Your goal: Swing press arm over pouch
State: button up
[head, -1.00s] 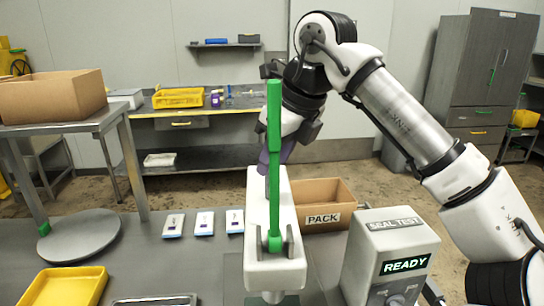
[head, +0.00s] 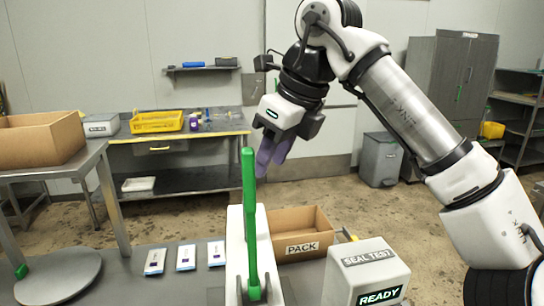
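The green press arm (head: 249,222) stands nearly upright on the white press body (head: 236,245), hinged at its near end. My gripper (head: 268,165) has purple fingers and hangs behind and a little right of the press arm's upper part. It appears apart from the arm, though depth is hard to judge. The fingers overlap in this view, so their gap is unclear, and I see nothing held. Several small white pouches with dark labels, such as this pouch (head: 187,257), lie in a row left of the press. Any pouch at the press itself is hidden.
A cardboard PACK box (head: 302,238) stands right of the press. The SEAL TEST unit (head: 366,275), reading READY, is at the front right. A round grey plate (head: 60,275) is at the left. A side table (head: 50,175) carries a larger carton (head: 40,140).

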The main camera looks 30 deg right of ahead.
jog(key=n+g+y+b, duration=0.2)
jog(key=n+b, duration=0.1)
jog(key=n, duration=0.5)
send_over(245, 241)
jog(key=d, duration=0.1)
jog(key=f, duration=1.3)
jog(key=shift+w+f, duration=0.1)
jog(key=shift+w, duration=0.25)
jog(key=shift+w+a+f, duration=0.1)
jog(key=shift+a+f, duration=0.2)
jog(key=shift+f, duration=0.2)
grip_shut()
